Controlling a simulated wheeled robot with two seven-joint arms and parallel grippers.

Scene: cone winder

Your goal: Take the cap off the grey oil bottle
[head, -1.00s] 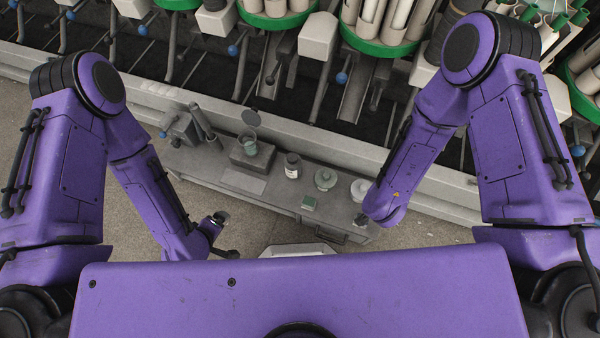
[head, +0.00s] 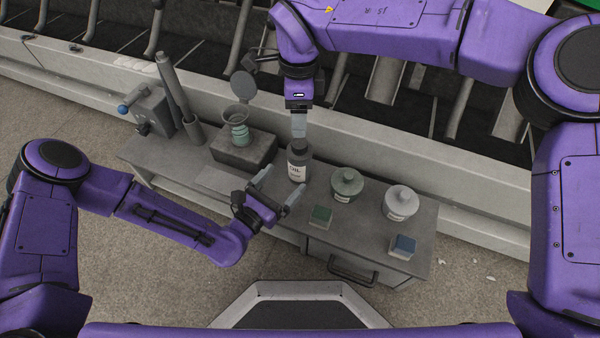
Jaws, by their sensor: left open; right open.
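The winder stands behind.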

